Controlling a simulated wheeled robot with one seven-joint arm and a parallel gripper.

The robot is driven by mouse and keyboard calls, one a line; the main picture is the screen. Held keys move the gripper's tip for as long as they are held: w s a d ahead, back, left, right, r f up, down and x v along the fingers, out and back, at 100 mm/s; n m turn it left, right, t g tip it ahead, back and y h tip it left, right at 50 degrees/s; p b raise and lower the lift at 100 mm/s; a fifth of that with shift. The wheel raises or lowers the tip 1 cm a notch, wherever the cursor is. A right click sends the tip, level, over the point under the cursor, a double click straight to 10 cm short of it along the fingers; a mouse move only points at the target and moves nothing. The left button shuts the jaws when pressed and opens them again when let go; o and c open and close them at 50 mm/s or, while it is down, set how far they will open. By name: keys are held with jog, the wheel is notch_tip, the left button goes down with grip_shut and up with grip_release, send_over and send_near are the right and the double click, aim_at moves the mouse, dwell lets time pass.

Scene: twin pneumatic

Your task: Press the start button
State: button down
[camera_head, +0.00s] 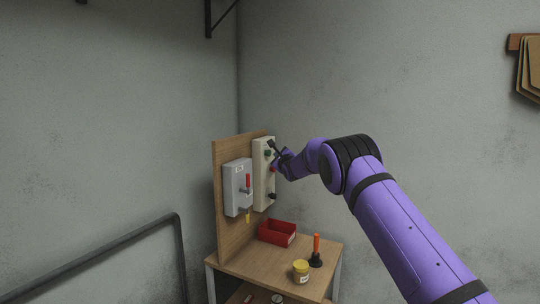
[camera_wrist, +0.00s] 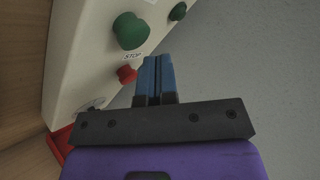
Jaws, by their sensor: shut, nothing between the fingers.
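An off-white control box (camera_head: 260,186) is mounted on an upright wooden board. In the wrist view the box (camera_wrist: 82,72) fills the upper left. A large green button (camera_wrist: 130,30) stands out from it, with a small red button (camera_wrist: 126,74) below, by a label reading STOP (camera_wrist: 132,56). A second, smaller green button or lamp (camera_wrist: 177,11) is at the top. No start label is readable. My gripper (camera_wrist: 155,60) is shut and empty. Its blue fingertips appear right of the red button and below the large green one; contact cannot be told. My gripper (camera_head: 276,154) partly covers the box in the head view.
A grey box (camera_head: 236,190) with a red lever (camera_head: 248,181) is left of the control box. Below, a wooden table (camera_head: 250,262) holds a red bin (camera_head: 272,236), a yellow jar (camera_head: 301,271) and an orange-handled tool (camera_head: 316,246). A dark rail (camera_head: 110,246) stands left.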

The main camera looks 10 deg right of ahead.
jog(key=shift+w+a, duration=0.25)
jog(key=shift+a, duration=0.05)
jog(key=shift+w+a, duration=0.3)
jog(key=shift+a, duration=0.15)
dwell(1.2)
jog(key=shift+d, duration=0.1)
jog(key=shift+s+d, duration=0.55)
jog(key=shift+d, duration=0.05)
jog(key=shift+s+d, duration=0.75)
jog(key=shift+d, duration=0.25)
jog(key=shift+s+d, duration=0.75)
jog(key=shift+d, duration=0.25)
